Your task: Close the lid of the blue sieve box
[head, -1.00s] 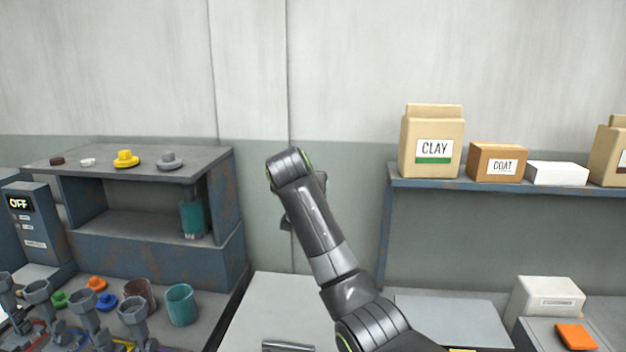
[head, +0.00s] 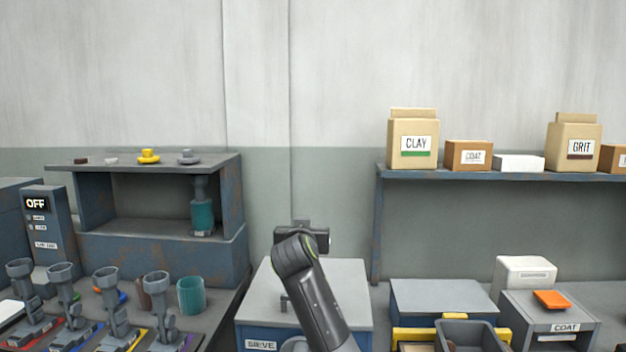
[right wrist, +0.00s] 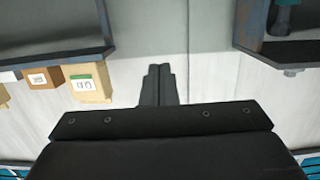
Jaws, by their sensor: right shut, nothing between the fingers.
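The blue sieve box (head: 316,331) stands at the bottom centre of the head view, with a SIEVE label on its front. Its grey lid (head: 345,287) appears to lie flat over the top, and no opening shows. My right arm crosses in front and hides part of lid and box. A small grey upright piece shows on the lid left of the arm. My right gripper (head: 301,223) is beyond the lid's far edge in the picture, pointing towards the wall. In the right wrist view its fingers (right wrist: 157,85) are together and empty. My left gripper is out of view.
A blue box with a grey lid (head: 443,295) and yellow parts stands to the right, near a COAT box (head: 548,315). A rusty shelf unit (head: 165,255), a teal cup (head: 191,295) and several grey holders stand left. A wall shelf (head: 480,172) carries bags and boxes.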

